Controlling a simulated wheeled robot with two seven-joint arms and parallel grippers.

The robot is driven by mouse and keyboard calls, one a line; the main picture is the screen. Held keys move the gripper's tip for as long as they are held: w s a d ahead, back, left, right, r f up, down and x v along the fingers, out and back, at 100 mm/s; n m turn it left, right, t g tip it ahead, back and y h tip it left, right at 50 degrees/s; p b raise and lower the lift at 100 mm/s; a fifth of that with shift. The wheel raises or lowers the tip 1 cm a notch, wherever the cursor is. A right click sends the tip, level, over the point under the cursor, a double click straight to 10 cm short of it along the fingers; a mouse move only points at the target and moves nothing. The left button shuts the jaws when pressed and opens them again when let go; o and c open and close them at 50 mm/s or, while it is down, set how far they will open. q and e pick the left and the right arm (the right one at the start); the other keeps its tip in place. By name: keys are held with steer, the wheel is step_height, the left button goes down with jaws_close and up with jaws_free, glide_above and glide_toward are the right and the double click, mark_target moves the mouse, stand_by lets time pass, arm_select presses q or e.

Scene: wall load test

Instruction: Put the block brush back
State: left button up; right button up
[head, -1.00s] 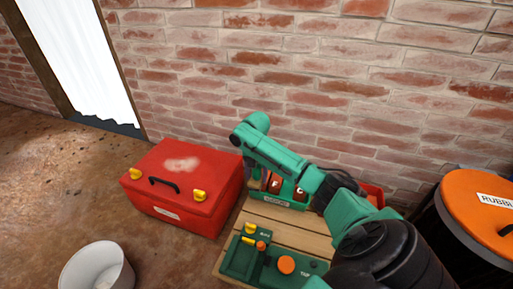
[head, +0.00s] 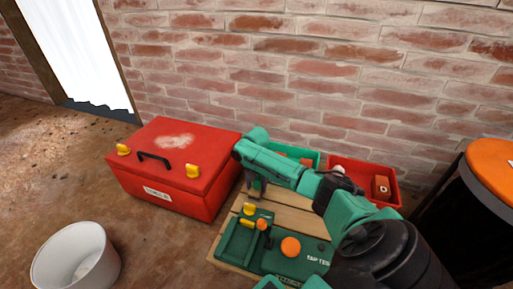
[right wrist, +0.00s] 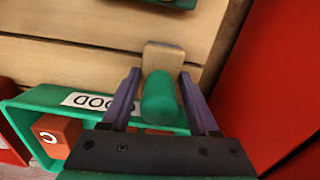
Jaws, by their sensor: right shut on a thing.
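My right gripper (head: 256,190) is over the back left of the slatted wooden table (head: 285,212), by the red toolbox. In the right wrist view its purple fingers (right wrist: 159,74) are shut on the block brush, with a pale wooden block (right wrist: 163,56) between the tips and a green rounded handle (right wrist: 159,98) towards the wrist. The brush cannot be made out in the head view. The green tap test tray (head: 290,265), with an orange round knob (head: 290,247) and small yellow parts (head: 249,210), lies at the table's front. My left gripper is not in view.
A green bin (head: 310,155), labelled GOOD in the wrist view, stands behind my right arm. A red bin (head: 350,165) with a brick stands right of it. The red toolbox (head: 175,165) is left, a white bucket (head: 75,258) front left, an orange-lidded barrel (head: 492,160) right.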

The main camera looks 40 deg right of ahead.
steer(key=shift+r, duration=0.15)
steer(key=o, duration=1.3)
